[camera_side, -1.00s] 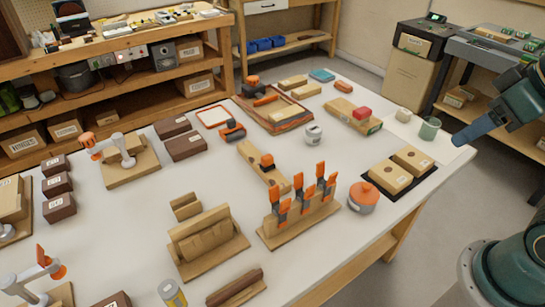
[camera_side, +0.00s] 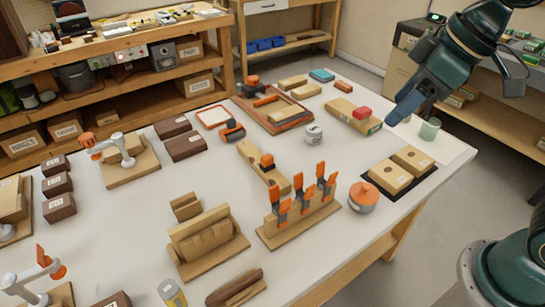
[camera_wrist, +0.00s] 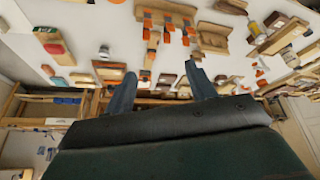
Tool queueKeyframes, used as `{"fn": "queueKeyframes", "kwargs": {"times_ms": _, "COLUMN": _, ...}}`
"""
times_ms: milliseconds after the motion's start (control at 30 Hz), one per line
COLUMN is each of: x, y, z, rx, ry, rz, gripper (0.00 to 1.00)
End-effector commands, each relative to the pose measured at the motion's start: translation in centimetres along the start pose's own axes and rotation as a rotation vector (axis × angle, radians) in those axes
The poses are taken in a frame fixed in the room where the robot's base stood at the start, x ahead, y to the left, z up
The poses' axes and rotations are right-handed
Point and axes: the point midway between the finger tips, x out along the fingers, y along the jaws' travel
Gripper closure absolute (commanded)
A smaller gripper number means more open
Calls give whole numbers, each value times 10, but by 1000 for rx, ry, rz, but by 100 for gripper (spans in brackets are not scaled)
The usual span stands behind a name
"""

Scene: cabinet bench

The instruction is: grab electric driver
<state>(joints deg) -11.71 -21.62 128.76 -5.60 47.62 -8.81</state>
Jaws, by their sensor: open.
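My gripper (camera_side: 398,112) is at the right in the side view, above the far right part of the table, near a wooden block with a red top. In the wrist view its two fingers (camera_wrist: 160,84) are apart with nothing held between them. An orange and black tool (camera_side: 232,131), possibly the electric driver, lies on the white table beside a red-framed white sheet. Another small orange and black item (camera_side: 252,88) is at the back corner of the tray. I cannot tell for sure which is the driver. My gripper is well to the right of both.
The white table (camera_side: 330,240) is crowded. A wooden rack with orange clamps (camera_side: 300,212), an orange-lidded pot (camera_side: 362,197), a white can (camera_side: 313,134), a red-topped block (camera_side: 352,114) and a green cup (camera_side: 429,129) stand on it. A wooden tray (camera_side: 285,128) lies at the back.

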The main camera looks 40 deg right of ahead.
Motion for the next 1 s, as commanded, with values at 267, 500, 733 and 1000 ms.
{"fn": "queueKeyframes", "kwargs": {"times_ms": 267, "x": 38, "y": -39, "z": -62, "rx": -235, "ry": -19, "rz": -102, "gripper": 44}}
{"fn": "queueKeyframes", "kwargs": {"times_ms": 500, "x": 78, "y": -86, "z": -104, "rx": -431, "ry": -26, "rz": -190, "gripper": 44}}
{"fn": "queueKeyframes", "kwargs": {"times_ms": 733, "x": 123, "y": -142, "z": -132, "rx": -616, "ry": -31, "rz": -277, "gripper": 44}}
{"fn": "queueKeyframes", "kwargs": {"times_ms": 1000, "x": 179, "y": -217, "z": -146, "rx": -826, "ry": -30, "rz": -382, "gripper": 44}}
